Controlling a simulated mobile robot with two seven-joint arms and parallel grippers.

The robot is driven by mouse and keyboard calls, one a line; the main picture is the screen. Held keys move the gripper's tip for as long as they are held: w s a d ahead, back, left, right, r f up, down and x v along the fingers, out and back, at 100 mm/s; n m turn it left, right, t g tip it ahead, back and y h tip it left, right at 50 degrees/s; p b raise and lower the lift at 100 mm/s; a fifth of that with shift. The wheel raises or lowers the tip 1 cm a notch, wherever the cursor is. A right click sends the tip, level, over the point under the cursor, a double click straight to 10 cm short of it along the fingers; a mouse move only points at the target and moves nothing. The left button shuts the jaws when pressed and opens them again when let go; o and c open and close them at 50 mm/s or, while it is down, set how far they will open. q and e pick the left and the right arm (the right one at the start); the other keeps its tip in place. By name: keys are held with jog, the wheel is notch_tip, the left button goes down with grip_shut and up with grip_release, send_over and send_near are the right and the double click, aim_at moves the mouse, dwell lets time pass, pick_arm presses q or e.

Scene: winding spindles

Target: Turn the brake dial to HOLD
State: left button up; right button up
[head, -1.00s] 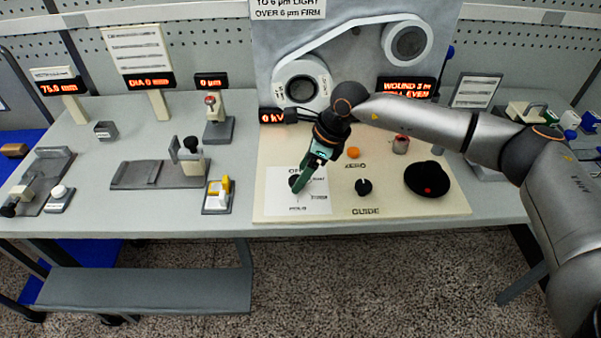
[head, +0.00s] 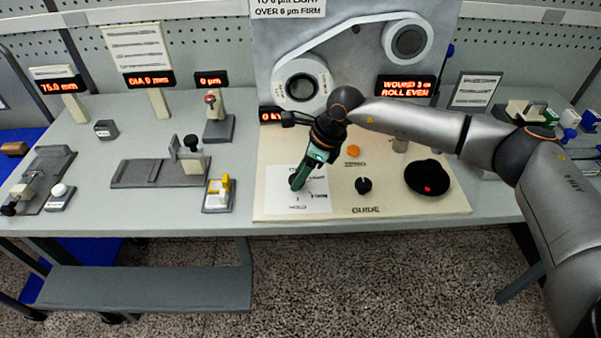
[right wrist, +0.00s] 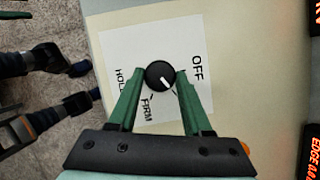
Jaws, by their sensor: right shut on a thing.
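The brake dial (right wrist: 160,74) is a round black knob with a white pointer line, on a white label card (right wrist: 118,42). In the right wrist view its pointer slants down and right, between the words OFF (right wrist: 197,68) and FIRM (right wrist: 146,109). HOLD (right wrist: 120,81) is printed on the left, away from the pointer. My right gripper (right wrist: 160,82) is shut on the dial, a green finger on each side. In the head view my right gripper (head: 297,184) comes down over the card (head: 283,204) and hides the dial. My left gripper is not in view.
On the cream panel (head: 400,208), a black guide knob (head: 364,186), an orange button (head: 353,151) and a black dome with a red spot (head: 428,178) stand right of the card. A yellow-and-white switch (head: 219,192) is to its left.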

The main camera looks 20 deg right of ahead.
grip_shut()
